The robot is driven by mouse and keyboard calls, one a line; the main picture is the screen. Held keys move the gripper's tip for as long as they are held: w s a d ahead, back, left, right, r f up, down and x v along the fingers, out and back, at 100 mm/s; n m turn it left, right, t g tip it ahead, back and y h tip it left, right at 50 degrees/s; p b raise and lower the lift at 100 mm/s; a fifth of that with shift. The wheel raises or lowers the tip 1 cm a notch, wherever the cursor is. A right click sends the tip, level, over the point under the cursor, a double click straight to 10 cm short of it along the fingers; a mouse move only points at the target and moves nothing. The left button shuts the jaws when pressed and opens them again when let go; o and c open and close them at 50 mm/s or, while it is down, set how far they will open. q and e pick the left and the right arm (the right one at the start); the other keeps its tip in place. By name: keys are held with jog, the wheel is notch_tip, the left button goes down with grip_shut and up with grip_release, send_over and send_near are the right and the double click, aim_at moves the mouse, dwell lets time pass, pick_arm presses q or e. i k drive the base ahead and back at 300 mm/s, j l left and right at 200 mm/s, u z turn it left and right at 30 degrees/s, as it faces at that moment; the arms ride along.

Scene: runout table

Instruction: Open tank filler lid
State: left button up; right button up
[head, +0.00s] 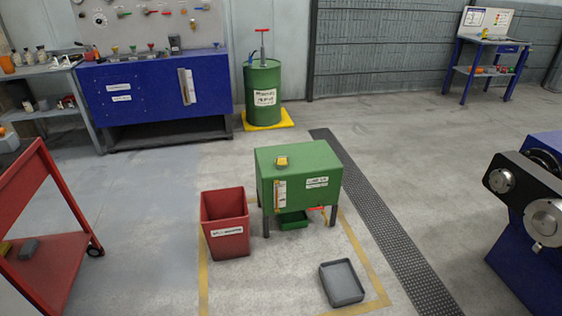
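A green tank (298,178) stands on dark legs in the middle of the head view. A small yellow filler lid (281,161) sits on its top, toward the left front; it looks closed, but it is small in the picture. The tank's front carries a pale sight gauge strip (280,194) and a white label (317,182). A red handle (317,208) shows below the front, beside a green tray (293,221) under the tank. Neither of my grippers is in view.
A red bin (225,222) stands at the tank's front left. A grey tray (341,282) lies on the floor at front right. A red cart (40,225) is at left, a blue machine (535,225) at right. Floor between is mostly clear.

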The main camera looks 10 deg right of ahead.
aim_at(281, 160)
jog(key=i+j, duration=0.15)
jog(key=i, duration=0.25)
jog(key=i+j, duration=0.2)
jog(key=i, duration=0.2)
jog(key=l+z, duration=0.05)
